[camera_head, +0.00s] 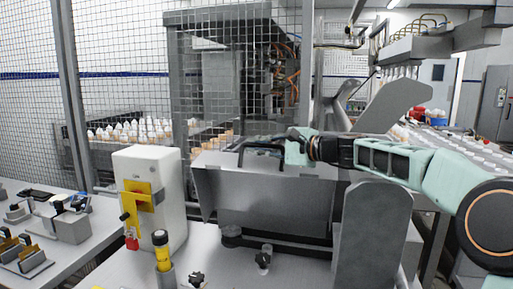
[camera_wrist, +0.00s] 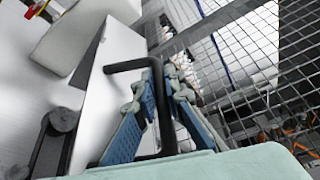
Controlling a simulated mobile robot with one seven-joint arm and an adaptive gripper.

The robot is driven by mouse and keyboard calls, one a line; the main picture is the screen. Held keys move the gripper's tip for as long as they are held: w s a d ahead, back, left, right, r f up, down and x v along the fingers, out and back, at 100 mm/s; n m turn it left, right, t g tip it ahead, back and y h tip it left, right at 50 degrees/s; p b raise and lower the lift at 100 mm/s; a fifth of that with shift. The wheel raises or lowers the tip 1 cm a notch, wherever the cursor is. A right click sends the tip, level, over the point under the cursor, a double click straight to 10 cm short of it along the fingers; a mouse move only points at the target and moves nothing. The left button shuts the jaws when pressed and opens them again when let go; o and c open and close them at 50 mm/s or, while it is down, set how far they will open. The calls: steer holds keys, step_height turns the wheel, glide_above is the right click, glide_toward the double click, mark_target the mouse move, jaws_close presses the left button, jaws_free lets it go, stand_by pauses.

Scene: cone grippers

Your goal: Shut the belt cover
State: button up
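The belt cover (camera_head: 275,203) is a grey sheet-metal box over the conveyor end at the middle of the head view. Its flat face also shows in the wrist view (camera_wrist: 97,88). A black U-shaped handle (camera_head: 258,147) stands on its top edge. My gripper (camera_head: 285,150) is at the right part of this handle. In the wrist view, the handle (camera_wrist: 159,85) passes between the blue-padded fingers of my gripper (camera_wrist: 161,88). The fingers are close to the bar on both sides. Whether both press on it, I cannot tell. The hinge of the cover is hidden.
A white control box (camera_head: 150,195) with a yellow switch and red padlock stands left of the cover. Wire mesh fencing (camera_head: 110,60) rises behind. A rounded grey plate (camera_head: 372,235) stands below my arm.

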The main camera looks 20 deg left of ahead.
steer(key=o, duration=0.4)
